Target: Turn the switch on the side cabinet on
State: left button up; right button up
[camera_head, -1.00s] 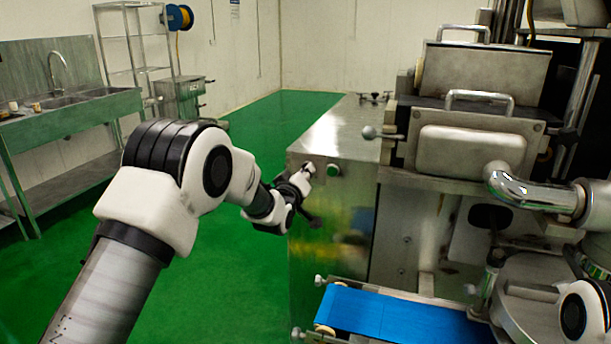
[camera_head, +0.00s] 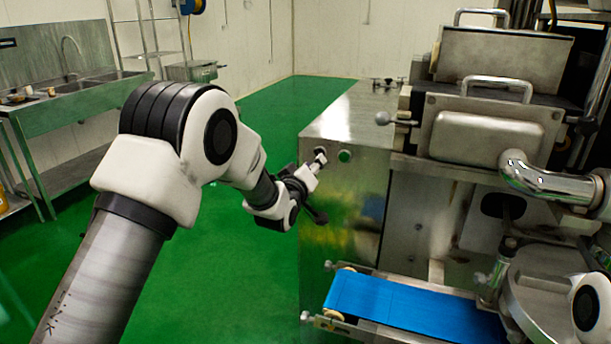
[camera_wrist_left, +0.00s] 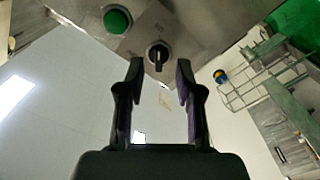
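The side cabinet (camera_head: 345,215) is a steel box left of the machine. On its front near the top is a round green button (camera_head: 344,156), which also shows in the left wrist view (camera_wrist_left: 117,21). Beside the button is the switch, a black rotary knob (camera_wrist_left: 157,54). My left gripper (camera_head: 317,164) is at the cabinet front by the switch. In the left wrist view my left gripper (camera_wrist_left: 160,68) has its fingers apart, and the knob shows between and just beyond the tips. Contact cannot be told. My right gripper is out of view.
A blue conveyor belt (camera_head: 405,308) sticks out below and right of the cabinet. A ball-ended lever (camera_head: 384,118) and a chrome pipe (camera_head: 540,178) are on the machine. A sink bench (camera_head: 95,100) stands at the left. The green floor between is clear.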

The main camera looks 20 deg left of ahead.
pick_arm(q)
jog(key=s, duration=0.8)
jog(key=shift+a, duration=0.15)
